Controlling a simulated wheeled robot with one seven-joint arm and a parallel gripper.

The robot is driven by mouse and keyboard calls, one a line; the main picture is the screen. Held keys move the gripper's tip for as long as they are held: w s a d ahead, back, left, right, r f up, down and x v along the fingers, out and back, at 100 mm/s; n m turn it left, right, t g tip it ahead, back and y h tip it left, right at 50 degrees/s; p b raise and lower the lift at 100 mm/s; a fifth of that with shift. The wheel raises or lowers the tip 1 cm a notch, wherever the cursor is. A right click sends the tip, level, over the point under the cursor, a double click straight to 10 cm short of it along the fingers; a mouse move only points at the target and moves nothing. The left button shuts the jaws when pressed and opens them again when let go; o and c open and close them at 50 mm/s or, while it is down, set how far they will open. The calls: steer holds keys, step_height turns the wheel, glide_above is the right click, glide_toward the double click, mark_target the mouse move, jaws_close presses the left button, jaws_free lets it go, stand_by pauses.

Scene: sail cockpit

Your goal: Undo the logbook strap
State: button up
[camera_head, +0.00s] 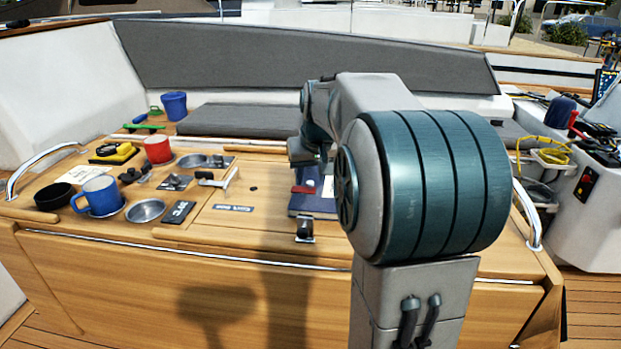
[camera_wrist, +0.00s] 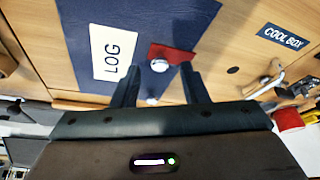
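The dark blue logbook (camera_head: 312,205) lies on the wooden cockpit table, partly hidden behind my arm. In the wrist view its cover (camera_wrist: 60,30) carries a white LOG label (camera_wrist: 113,53). A short red strap (camera_wrist: 175,54) with a round silver snap (camera_wrist: 159,66) sits at the cover's edge; the strap also shows in the head view (camera_head: 303,189). My gripper (camera_wrist: 160,72) is open, its two fingers apart and pointing at the strap, with the snap between the fingertips. Whether the fingers touch the strap is unclear. A second bright stud (camera_wrist: 152,101) shows between the fingers.
A COOL BOX label (camera_wrist: 283,36) and a metal T-handle (camera_head: 222,179) lie left of the logbook in the head view. A small black latch (camera_head: 305,229) stands in front. Blue mug (camera_head: 100,196), red mug (camera_head: 158,150) and several small items crowd the table's left.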

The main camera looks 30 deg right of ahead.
steer(key=shift+w+f, duration=0.15)
steer(key=shift+f, duration=0.35)
jaws_close()
